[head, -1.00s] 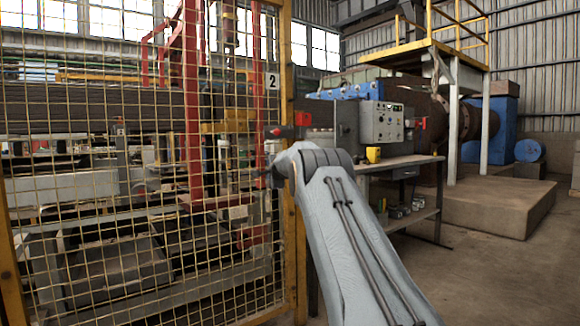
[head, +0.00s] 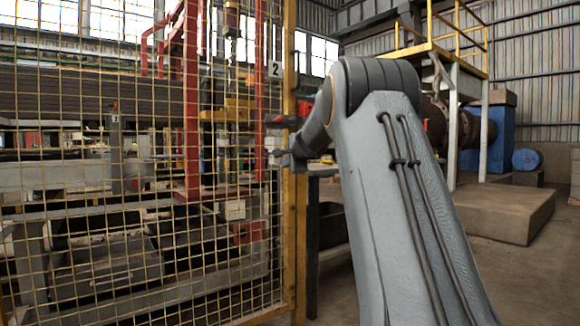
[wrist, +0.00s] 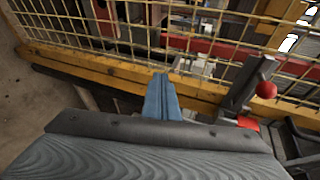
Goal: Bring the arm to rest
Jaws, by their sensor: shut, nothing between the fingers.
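My arm rises from the bottom right of the head view, its large grey link standing in front of the work area. My gripper is at the arm's far end, beside the yellow fence post; its fingers are too small to make out there. In the wrist view my gripper (wrist: 162,98) shows as two blue-grey fingers pressed together, with nothing between them. The fingers point toward the yellow lower rail of the fence. I cannot tell the exact gap to it.
A yellow mesh fence (head: 140,240) fills the left. A workbench (head: 325,172) is mostly hidden behind my arm. In the wrist view a lever with a red knob (wrist: 266,90) stands right of the fingers. A concrete plinth (head: 500,205) and open floor lie at right.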

